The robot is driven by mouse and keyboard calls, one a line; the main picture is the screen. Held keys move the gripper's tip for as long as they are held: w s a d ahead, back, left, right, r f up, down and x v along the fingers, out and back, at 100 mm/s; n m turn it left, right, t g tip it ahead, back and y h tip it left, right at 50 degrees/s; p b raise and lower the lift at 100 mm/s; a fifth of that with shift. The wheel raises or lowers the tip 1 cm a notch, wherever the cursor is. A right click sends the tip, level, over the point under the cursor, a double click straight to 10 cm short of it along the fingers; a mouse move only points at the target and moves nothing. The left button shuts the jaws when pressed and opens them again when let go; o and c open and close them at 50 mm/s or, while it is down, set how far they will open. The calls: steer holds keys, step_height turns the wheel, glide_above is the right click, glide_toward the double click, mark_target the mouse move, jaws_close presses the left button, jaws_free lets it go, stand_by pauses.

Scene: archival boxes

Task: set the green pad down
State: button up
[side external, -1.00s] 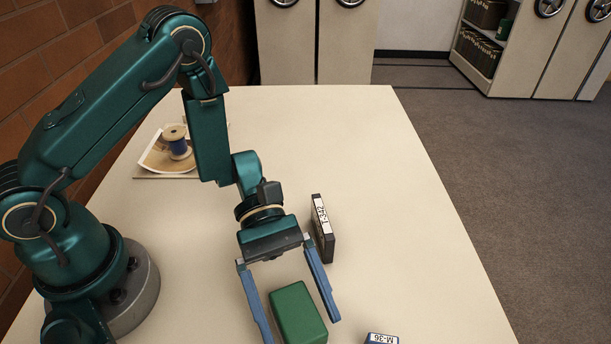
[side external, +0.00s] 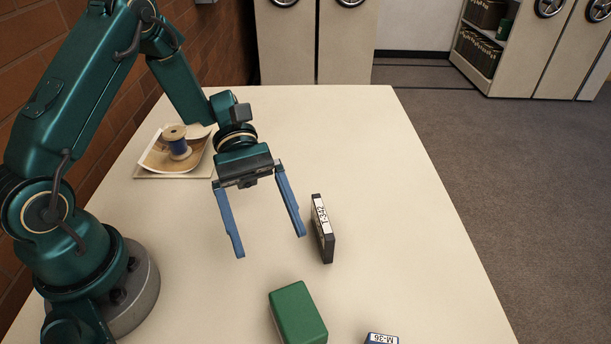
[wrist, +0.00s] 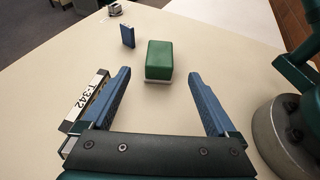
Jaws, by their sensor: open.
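The green pad (side external: 298,314) is a block resting on the table, low in the side view and cut by the lower edge. In the wrist view the green pad (wrist: 159,60) sits beyond my fingertips, with a pale layer under its lower edge. My gripper (side external: 271,246) is open and empty, raised and apart from the pad, farther back over the table. Its two blue fingers (wrist: 158,74) show in the wrist view with nothing between them.
A black box labelled T-342 (side external: 323,230) stands just right of my fingers. A blue box labelled M-36 (side external: 381,339) is right of the pad. The table (side external: 420,230) is clear at right.

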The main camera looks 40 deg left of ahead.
steer(key=s+a+r+m+t+y, duration=0.5)
steer(key=a+r+m+t+y, duration=0.3)
steer(key=r+m+t+y, duration=0.2)
steer(key=m+y, duration=0.2)
steer(key=m, duration=0.1)
steer(key=shift+a+t, duration=0.2)
steer(key=shift+t, duration=0.2)
